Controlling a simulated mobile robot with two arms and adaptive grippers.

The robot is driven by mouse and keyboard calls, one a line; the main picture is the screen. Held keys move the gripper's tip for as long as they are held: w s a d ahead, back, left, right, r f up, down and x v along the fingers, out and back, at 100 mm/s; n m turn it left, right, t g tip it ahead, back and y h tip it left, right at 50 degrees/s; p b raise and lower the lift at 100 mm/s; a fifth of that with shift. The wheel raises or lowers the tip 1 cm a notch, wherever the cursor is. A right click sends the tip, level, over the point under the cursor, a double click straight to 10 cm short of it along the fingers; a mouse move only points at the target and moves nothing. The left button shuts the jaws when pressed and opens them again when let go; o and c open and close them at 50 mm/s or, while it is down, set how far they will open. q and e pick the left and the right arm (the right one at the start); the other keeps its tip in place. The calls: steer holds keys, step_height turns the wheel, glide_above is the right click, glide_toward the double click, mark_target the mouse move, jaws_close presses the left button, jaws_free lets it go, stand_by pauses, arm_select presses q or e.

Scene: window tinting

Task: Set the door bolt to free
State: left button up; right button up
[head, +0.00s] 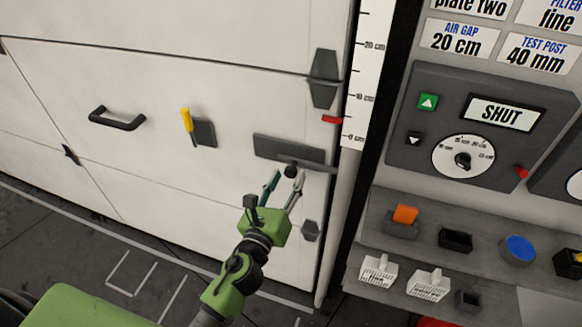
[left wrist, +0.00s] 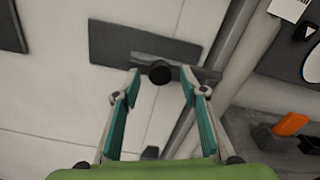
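The door bolt is a dark grey plate (head: 280,148) on the white door, with a bar along its lower edge reaching right toward the door edge. A round black knob (head: 290,172) sticks out below the plate. The plate also shows in the left wrist view (left wrist: 140,45), as does the knob (left wrist: 160,73). My left gripper (head: 284,179) is open and points up at the knob. In the left wrist view the knob appears between the teal-padded fingertips, with a gap on both sides; nothing is held. My right gripper is not in view.
The door carries a black handle (head: 117,120), a yellow lever (head: 187,121) and dark hinge-like fittings (head: 323,78). To the right, a panel display (head: 503,113) reads "SHUT". Below it, a grey shelf holds an orange block (head: 405,214), a blue disc (head: 519,248) and white baskets.

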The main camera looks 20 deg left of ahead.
mark_target(290, 175)
arm_select(q)
steer(key=shift+w+d, duration=0.1)
steer(key=shift+w, duration=1.5)
jaws_close()
steer(key=a, duration=0.5)
steer(key=shift+w+a+p, duration=0.1)
steer(key=shift+a+p, duration=0.15)
steer(key=shift+p, duration=0.05)
steer(key=shift+c, duration=1)
jaws_free()
steer(key=shift+o, duration=1)
steer(key=shift+a, duration=0.15)
